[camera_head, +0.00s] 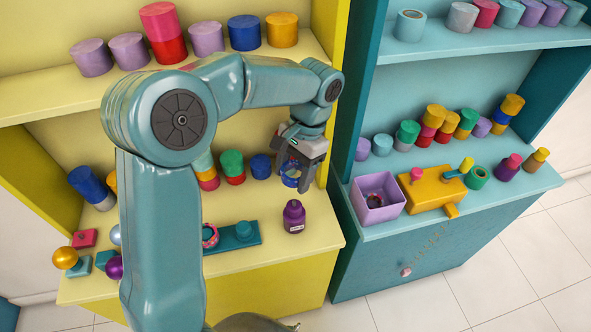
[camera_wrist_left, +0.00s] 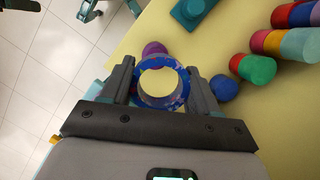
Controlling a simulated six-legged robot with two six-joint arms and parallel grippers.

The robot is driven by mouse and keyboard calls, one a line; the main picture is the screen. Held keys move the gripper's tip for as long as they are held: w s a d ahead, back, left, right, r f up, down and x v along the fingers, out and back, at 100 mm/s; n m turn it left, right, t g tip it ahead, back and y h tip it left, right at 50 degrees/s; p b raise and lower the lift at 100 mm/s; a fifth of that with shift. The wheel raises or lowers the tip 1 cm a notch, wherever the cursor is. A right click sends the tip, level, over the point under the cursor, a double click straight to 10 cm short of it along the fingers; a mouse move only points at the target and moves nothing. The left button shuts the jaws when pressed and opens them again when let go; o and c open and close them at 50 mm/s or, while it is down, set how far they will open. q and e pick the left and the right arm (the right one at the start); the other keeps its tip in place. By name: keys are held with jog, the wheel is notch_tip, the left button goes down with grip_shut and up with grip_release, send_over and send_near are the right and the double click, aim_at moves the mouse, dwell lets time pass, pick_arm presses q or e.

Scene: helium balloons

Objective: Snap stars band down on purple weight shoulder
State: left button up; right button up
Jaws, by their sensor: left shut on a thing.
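My left gripper (camera_head: 295,172) is shut on the stars band (camera_head: 291,179), a blue ring with a pattern. It hangs above the yellow counter. In the left wrist view the band (camera_wrist_left: 161,107) sits between the two fingers of the left gripper (camera_wrist_left: 161,85), its opening facing the camera, with counter showing through. The purple weight (camera_head: 294,216) stands upright on the counter, just below the band in the head view, with a pale label on its front. In the wrist view the purple weight (camera_wrist_left: 154,48) shows beyond the band's far rim, partly hidden by it. The right gripper is out of view.
A teal block (camera_head: 238,234) lies left of the weight, with a pinkish ring (camera_head: 210,236) beside my arm. A blue cylinder (camera_head: 261,166) and a green-topped stack (camera_head: 232,164) stand behind. A lilac bin (camera_head: 379,197) sits on the teal unit to the right.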

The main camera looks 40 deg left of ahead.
pick_arm(q)
notch_tip(320, 180, down, 5)
jog(key=b, duration=0.3)
jog(key=shift+s+f, duration=0.15)
jog(key=shift+f, duration=0.05)
jog(key=shift+s+d+f+b, duration=0.1)
jog(key=shift+s+f+b, duration=0.05)
jog(key=shift+f+b, duration=0.45)
jog(key=shift+w+f, duration=0.25)
jog(key=shift+f, duration=0.2)
jog(key=shift+s+r, duration=0.15)
jog(key=shift+s, duration=0.05)
jog(key=shift+w, duration=0.15)
